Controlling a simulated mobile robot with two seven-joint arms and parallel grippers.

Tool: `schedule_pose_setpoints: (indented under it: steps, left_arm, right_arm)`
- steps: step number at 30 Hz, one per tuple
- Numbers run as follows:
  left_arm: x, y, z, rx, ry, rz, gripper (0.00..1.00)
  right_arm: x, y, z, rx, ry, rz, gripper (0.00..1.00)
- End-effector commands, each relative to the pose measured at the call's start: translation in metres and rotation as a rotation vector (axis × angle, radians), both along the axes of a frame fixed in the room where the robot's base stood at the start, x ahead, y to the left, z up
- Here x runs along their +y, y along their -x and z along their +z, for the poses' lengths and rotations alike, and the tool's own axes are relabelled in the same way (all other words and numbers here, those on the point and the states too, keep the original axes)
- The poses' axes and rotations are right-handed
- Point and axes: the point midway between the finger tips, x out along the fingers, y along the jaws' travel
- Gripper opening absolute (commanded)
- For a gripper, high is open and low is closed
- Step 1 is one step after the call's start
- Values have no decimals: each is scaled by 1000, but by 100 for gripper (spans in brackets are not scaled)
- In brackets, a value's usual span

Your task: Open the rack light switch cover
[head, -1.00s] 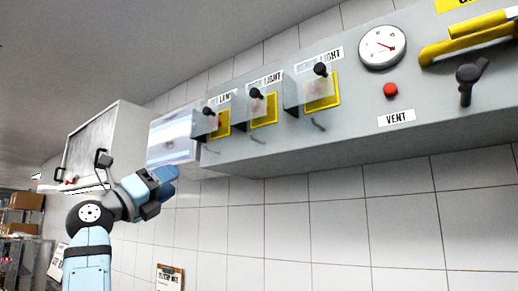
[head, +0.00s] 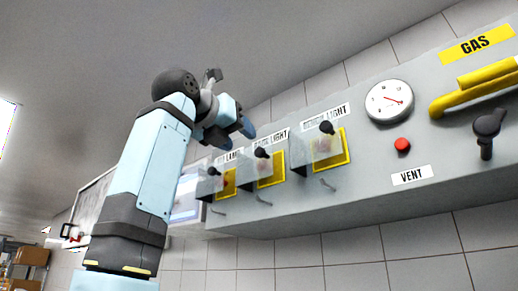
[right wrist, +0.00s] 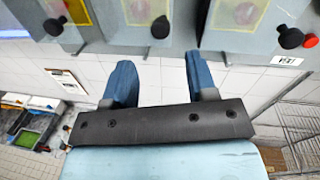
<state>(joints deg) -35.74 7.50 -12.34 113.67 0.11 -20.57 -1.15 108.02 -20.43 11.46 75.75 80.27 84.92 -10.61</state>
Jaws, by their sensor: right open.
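The rack light switch cover (head: 246,174) is the middle one of three clear covers on the grey wall panel. It stands over a yellow plate (head: 273,169), with a black knob at its top, and looks closed. In the right wrist view the middle cover (right wrist: 133,36) lies ahead, its black knob (right wrist: 160,27) roughly between the fingertips. My right gripper (head: 236,127) has blue fingers, open and empty. In the head view it appears above and left of the covers; I see no contact. It also shows in the right wrist view (right wrist: 160,80). My left gripper is not in view.
Similar covers sit left (head: 210,183) and right (head: 313,153) of the middle one. A gauge (head: 389,101), red button (head: 403,145), yellow pipe (head: 470,93) and black gas valve (head: 487,127) are further right. A white tiled wall (head: 350,250) lies below.

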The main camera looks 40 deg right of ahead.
Motion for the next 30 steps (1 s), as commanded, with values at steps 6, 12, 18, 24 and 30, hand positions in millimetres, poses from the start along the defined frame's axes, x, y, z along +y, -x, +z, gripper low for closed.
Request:
schedule_pose_setpoints:
  steps: [6, 12, 18, 24, 30]
  left_arm:
    - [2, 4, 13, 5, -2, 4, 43]
    - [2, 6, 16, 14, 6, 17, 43]
    - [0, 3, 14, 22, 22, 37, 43]
    - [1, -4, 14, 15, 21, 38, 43]
    - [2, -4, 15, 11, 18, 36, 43]
  right_arm:
    - [-47, -11, 2, 2, 0, -3, 52]
    - [-75, -17, 1, 2, 0, -4, 52]
    - [-85, -20, 0, 1, 3, -2, 52]
    - [-86, -20, 0, 2, 2, -2, 52]
    - [-85, -20, 0, 2, 2, -2, 18]
